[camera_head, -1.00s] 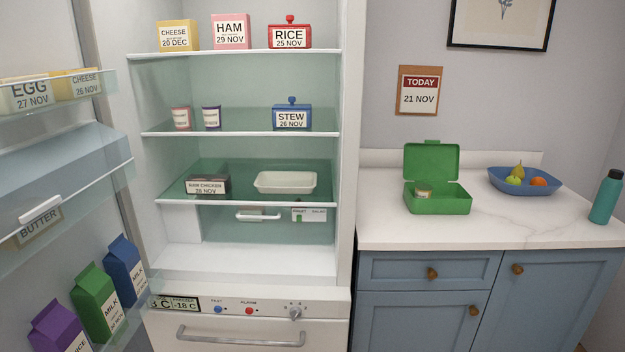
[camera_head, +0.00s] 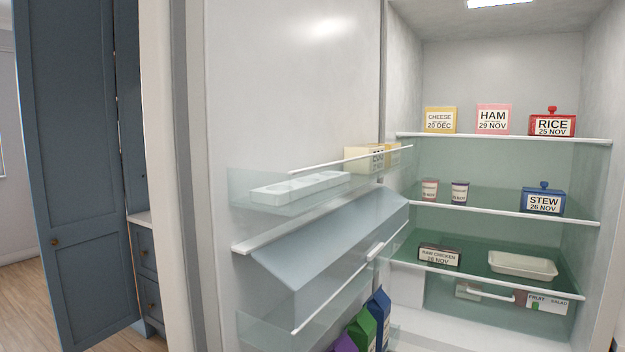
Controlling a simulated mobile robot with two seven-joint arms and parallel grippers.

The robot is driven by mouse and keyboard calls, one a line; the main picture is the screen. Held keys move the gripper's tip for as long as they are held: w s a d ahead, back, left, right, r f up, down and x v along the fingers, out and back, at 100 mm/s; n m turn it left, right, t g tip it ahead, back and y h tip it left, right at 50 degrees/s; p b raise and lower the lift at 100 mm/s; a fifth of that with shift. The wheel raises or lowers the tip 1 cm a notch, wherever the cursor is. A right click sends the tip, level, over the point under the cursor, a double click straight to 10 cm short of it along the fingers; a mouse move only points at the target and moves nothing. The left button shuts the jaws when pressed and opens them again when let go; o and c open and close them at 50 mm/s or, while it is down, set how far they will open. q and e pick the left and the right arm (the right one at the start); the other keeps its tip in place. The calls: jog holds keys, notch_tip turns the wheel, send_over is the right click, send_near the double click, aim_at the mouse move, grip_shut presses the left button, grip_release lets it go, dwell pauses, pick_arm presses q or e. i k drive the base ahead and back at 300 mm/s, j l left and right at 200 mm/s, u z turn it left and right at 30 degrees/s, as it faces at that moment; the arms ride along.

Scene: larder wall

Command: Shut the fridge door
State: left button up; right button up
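The fridge door (camera_head: 292,90) stands wide open to the left of the fridge, its inner face and shelves towards me. Its top shelf holds a white egg tray (camera_head: 300,188) and yellowish boxes (camera_head: 372,157). A bluish covered compartment (camera_head: 330,245) is below, and purple, green and blue cartons (camera_head: 362,330) show at the bottom. The fridge interior (camera_head: 500,165) is lit and exposed at the right. Neither of my grippers is in view.
Inside the fridge are cheese, ham and rice (camera_head: 552,123) on top, two small pots and stew (camera_head: 542,199) in the middle, and raw chicken and a white dish (camera_head: 522,265) below. A tall blue cupboard (camera_head: 75,180) and open wooden floor are at the left.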

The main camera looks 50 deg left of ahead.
aim_at(251, 108)
jog(key=k+j, duration=0.15)
jog(key=j, duration=0.2)
jog(key=k+j, duration=0.15)
jog(key=j, duration=0.15)
jog(key=k+j, duration=0.15)
jog(key=j, duration=0.2)
jog(key=k+j, duration=0.1)
jog(key=j, duration=0.35)
jog(key=k+j, duration=0.1)
jog(key=j, duration=0.35)
jog(key=k+j, duration=0.1)
jog(key=j, duration=0.3)
jog(key=k+j, duration=0.1)
jog(key=j, duration=0.35)
